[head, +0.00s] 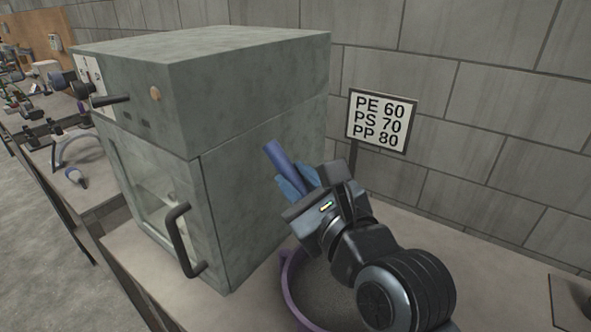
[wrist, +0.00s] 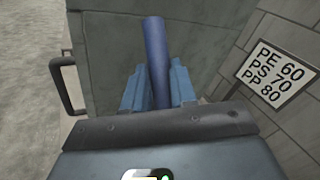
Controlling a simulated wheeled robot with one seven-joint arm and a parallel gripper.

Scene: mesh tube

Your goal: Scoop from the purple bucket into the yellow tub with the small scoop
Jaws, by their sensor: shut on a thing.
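My gripper (head: 297,183) has its blue fingers closed around a blue-violet rod (head: 276,153), which looks like the handle of the small scoop. In the wrist view the rod (wrist: 156,55) stands up between the fingers (wrist: 158,88). No scoop bowl shows in either view. A curved purple rim (head: 290,290), likely the purple bucket, lies low in the head view, below my gripper and partly hidden by my arm. The yellow tub is not in view.
A large grey oven-like cabinet (head: 250,100) with a glass door and handle (head: 180,240) stands close on the left. A sign (head: 381,120) reading PE 60, PS 70, PP 80 stands behind, before a block wall. Bare counter (head: 480,270) shows at right.

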